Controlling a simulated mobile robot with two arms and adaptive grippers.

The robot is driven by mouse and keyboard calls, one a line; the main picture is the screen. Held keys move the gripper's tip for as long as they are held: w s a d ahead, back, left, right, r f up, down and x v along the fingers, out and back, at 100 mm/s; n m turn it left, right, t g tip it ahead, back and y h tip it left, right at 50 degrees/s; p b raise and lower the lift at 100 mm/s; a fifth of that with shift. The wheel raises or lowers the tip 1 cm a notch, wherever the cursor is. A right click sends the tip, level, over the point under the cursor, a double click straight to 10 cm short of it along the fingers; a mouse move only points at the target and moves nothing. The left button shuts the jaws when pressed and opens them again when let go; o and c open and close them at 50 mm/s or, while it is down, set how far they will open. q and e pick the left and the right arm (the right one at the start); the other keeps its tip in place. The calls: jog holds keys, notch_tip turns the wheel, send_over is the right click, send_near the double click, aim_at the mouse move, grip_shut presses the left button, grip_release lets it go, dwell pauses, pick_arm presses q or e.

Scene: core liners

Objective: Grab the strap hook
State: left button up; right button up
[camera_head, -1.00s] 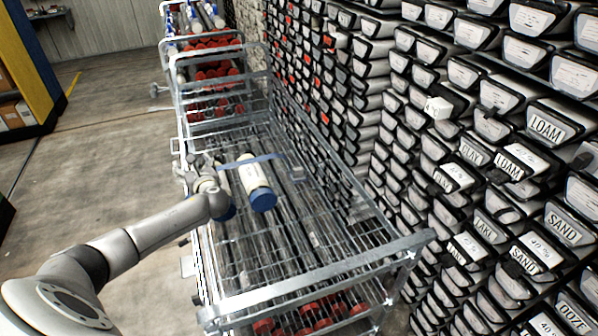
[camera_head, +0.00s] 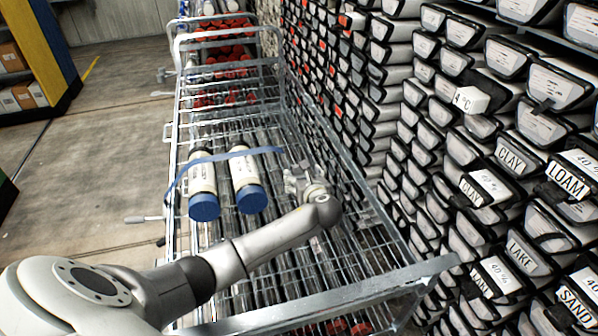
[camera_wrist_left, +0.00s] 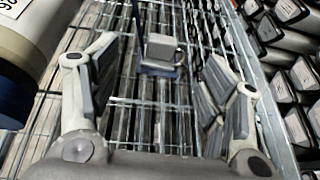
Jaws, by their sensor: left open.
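The blue strap (camera_head: 235,154) lies across two white core liners with blue caps, the left liner (camera_head: 203,182) and the right liner (camera_head: 245,175), on the wire cart. In the left wrist view the strap hook (camera_wrist_left: 161,50) is a small grey block on the wire deck, ahead of and between my open fingers, apart from them. My left gripper (camera_head: 299,178) is open and empty at the strap's right end; it also shows in the left wrist view (camera_wrist_left: 163,88). In the head view I cannot make out the hook beside the gripper. My right gripper is not in view.
The wire cart (camera_head: 300,306) has a raised metal rail along its right side, close to the gripper. A rack of labelled core boxes (camera_head: 487,188) stands just beyond it. A liner end (camera_wrist_left: 18,50) is near the left finger. The floor (camera_head: 80,190) at left is clear.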

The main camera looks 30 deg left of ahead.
aim_at(299, 169)
pick_arm(q)
jog(key=shift+w+a+f, duration=0.25)
jog(key=shift+w+a, duration=0.15)
jog(key=shift+w, duration=0.05)
jog(key=shift+w+a+f, duration=0.2)
jog(key=shift+w, duration=0.05)
jog(key=shift+w+a+f, duration=0.2)
jog(key=shift+w+a, duration=0.15)
jog(key=shift+w, duration=0.05)
jog(key=x, duration=0.3)
jog(key=shift+w+a+f, duration=0.35)
jog(key=shift+w+a, duration=0.1)
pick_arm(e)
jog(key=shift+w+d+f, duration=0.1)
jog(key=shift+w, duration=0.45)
pick_arm(q)
jog(key=shift+c, duration=0.3)
jog(key=c, duration=1)
jog(key=shift+c, duration=0.6)
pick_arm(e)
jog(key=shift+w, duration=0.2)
